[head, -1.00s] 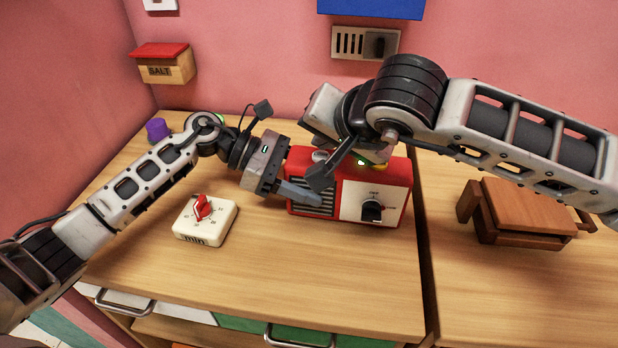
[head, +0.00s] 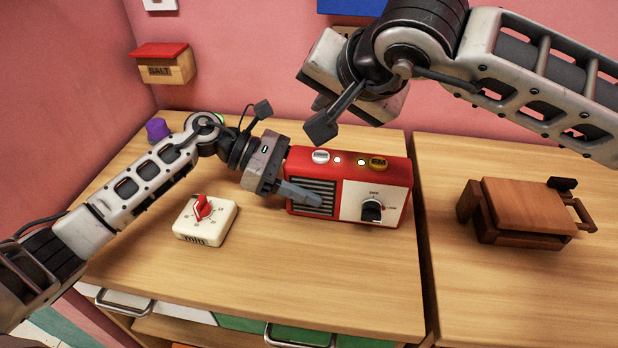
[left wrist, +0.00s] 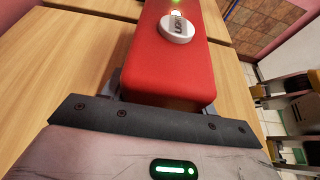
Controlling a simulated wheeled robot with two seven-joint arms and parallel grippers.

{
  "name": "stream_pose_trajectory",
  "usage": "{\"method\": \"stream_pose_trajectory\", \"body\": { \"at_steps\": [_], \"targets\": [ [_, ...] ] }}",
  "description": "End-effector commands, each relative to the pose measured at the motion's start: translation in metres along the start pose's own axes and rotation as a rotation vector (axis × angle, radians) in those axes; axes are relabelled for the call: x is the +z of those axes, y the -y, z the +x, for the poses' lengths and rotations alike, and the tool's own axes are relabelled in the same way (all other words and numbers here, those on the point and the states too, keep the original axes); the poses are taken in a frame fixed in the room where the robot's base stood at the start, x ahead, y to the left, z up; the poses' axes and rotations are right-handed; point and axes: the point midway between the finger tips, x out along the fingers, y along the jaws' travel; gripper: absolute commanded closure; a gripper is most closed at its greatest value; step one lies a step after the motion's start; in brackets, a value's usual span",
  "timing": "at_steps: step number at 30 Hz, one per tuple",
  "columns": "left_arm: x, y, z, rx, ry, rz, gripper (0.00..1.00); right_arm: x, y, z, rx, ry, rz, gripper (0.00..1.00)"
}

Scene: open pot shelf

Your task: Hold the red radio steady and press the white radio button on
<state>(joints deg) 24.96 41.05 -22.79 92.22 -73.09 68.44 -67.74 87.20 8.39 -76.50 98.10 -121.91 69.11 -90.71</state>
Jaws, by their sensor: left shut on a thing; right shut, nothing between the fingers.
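The red radio (head: 350,170) stands upright on the wooden counter, with a speaker grille and a white dial panel in front. Its round white button (head: 320,157) is on top at the left, uncovered; it also shows in the left wrist view (left wrist: 177,28). A small light beside that button looks bright. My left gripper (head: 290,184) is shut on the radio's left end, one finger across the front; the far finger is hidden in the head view.
A yellow button (head: 377,165) is at the right of the radio's top. A white timer (head: 205,221) with a red knob sits front left. A purple object (head: 157,129) stands at the back left. A brown wooden stand (head: 525,210) is at right.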

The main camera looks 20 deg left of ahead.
Motion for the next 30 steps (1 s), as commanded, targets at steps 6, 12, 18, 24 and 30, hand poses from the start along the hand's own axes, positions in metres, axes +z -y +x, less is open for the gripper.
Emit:
{"method": "stream_pose_trajectory", "body": {
  "at_steps": [6,12,18,24,30],
  "targets": [
    [0.001,0.0,0.0,0.001,0.002,0.001,0.87,0.0,0.0,0.0,0.0,0.0,0.0,1.0],
    [0.001,0.0,0.0,0.001,0.001,0.001,0.17,0.0,0.0,0.0,0.0,0.0,0.0,1.0],
    [0.0,0.0,-0.001,0.001,0.0,0.0,0.17,0.0,0.0,0.0,0.0,0.0,0.0,1.0],
    [-0.001,-0.001,-0.024,0.003,-0.003,0.0,0.17,0.0,0.0,0.0,0.0,0.0,0.0,1.0],
    [-0.001,0.0,-0.067,0.003,-0.003,0.0,0.17,0.0,0.0,0.0,0.0,0.0,0.0,1.0]
  ]
}}
